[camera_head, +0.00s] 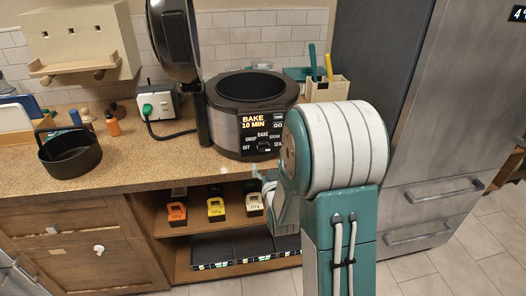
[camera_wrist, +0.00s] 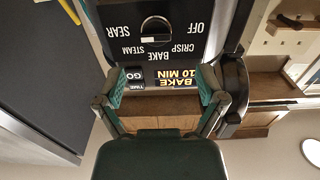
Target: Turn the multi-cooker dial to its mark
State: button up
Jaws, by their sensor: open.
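The multi-cooker (camera_head: 225,115) stands on the counter with its lid raised. Its display (camera_head: 253,121) reads "BAKE 10 MIN". The dial (camera_head: 264,147) is on the lower front panel, ringed by OFF, CRISP, BAKE, STEAM and SEAR. In the wrist view, which is upside down, the dial (camera_wrist: 156,28) is near the top edge, with a white mark on it; I cannot tell exactly which word it points to. My gripper (camera_wrist: 162,76) is open and empty, its fingers apart in front of the panel, off the dial. In the head view my gripper (camera_head: 262,177) is partly hidden by my arm.
A black pot (camera_head: 70,158) and small bottles stand left on the counter. A plugged-in outlet box (camera_head: 158,105) is left of the cooker, a utensil holder (camera_head: 327,90) right. Weights (camera_head: 216,209) sit on the open shelf below. A fridge (camera_head: 400,100) stands at right.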

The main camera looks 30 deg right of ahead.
aim_at(264, 150)
jog(key=x, duration=0.7)
jog(key=shift+w+d+f, duration=0.1)
jog(key=shift+w+d, duration=0.1)
jog(key=shift+d, duration=0.15)
jog(key=shift+a, duration=0.15)
jog(key=c, duration=1.2)
